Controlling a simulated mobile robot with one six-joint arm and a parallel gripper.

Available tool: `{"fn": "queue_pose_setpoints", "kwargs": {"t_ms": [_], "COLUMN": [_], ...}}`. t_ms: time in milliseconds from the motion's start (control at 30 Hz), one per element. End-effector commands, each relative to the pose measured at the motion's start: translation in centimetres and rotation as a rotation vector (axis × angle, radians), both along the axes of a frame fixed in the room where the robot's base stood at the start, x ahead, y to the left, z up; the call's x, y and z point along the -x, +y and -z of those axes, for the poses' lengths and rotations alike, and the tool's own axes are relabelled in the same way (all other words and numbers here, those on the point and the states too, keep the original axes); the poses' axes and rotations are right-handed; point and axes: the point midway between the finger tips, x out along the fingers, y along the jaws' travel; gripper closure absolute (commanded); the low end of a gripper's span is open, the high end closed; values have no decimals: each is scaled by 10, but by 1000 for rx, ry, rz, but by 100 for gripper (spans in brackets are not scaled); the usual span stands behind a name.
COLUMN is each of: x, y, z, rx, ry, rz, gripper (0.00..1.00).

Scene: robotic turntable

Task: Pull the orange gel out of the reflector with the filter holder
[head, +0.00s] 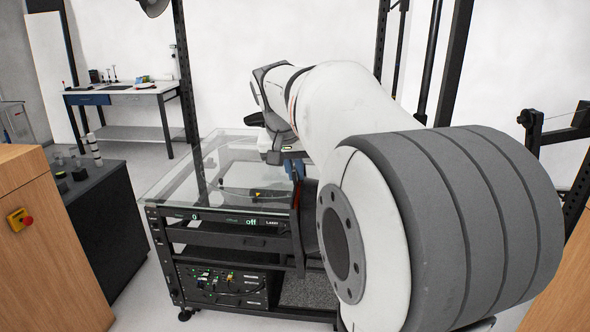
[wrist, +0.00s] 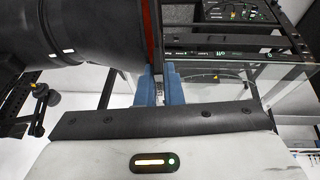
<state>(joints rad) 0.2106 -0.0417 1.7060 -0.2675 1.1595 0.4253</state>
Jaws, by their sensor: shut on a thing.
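The reflector is a large black cylinder (wrist: 95,32) at the upper left of the wrist view. Along its right end runs a thin dark frame with a red-orange strip, the filter holder with the orange gel (wrist: 152,28), seen edge-on. My gripper (wrist: 159,72) has its blue fingers closed on the lower edge of this holder. Whether the holder is still seated in the reflector cannot be told. In the head view my gripper (head: 294,168) shows as blue fingers beside a narrow red edge; my own arm hides most of the reflector.
A glass-topped rack cart (head: 180,190) stands below and left of my gripper, with a display reading "off". A dark cabinet (head: 105,215) and a wooden box (head: 45,235) stand at the left. A workbench (head: 125,95) is at the back. Black upright posts (head: 382,40) stand close behind my arm.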

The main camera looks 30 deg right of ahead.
Motion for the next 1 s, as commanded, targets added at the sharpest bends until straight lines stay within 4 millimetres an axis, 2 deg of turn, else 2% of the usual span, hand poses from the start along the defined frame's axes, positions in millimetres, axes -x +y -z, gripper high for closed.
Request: {"fn": "queue_pose_setpoints", "kwargs": {"t_ms": [167, 1000], "x": [0, -2], "y": [0, 2], "z": [-1, -36], "rx": [-1, 1], "ry": [1, 0], "rz": [0, 1], "gripper": [100, 100]}}
